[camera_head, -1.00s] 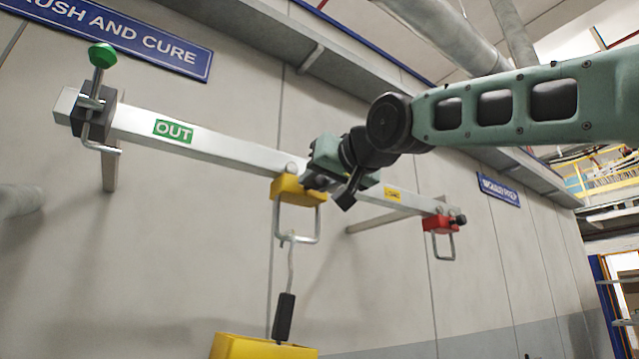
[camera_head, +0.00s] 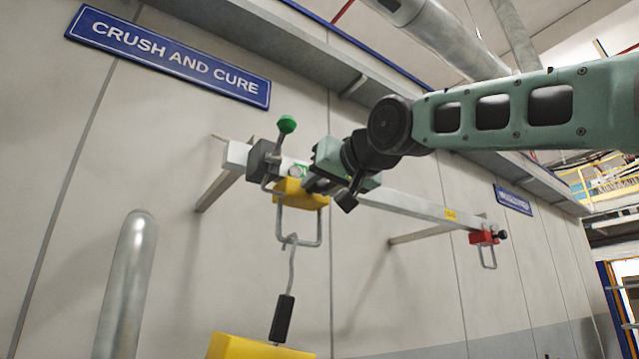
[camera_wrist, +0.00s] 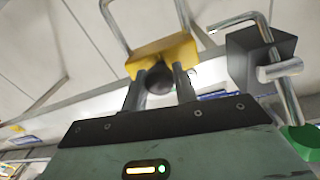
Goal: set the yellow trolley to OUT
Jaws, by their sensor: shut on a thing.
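The yellow trolley (camera_head: 300,196) hangs on the grey rail (camera_head: 405,204), close beside the dark stop block with the green-knobbed lever (camera_head: 287,124) at the rail's left end. The green OUT label (camera_head: 299,170) shows only in part behind the trolley. My gripper (camera_head: 316,184) is at the trolley's right side. In the wrist view, my gripper's fingers (camera_wrist: 160,90) are shut on the trolley's dark round knob (camera_wrist: 159,79), with the yellow body (camera_wrist: 163,57) just beyond. The dark block (camera_wrist: 258,57) stands right of the trolley there, with a small gap between them.
A hook with a black grip (camera_head: 282,318) and a yellow load (camera_head: 255,347) hang from the trolley's loop. A red trolley (camera_head: 484,237) sits at the rail's far right end. A grey post (camera_head: 127,285) stands at lower left. A blue CRUSH AND CURE sign (camera_head: 170,54) is on the wall.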

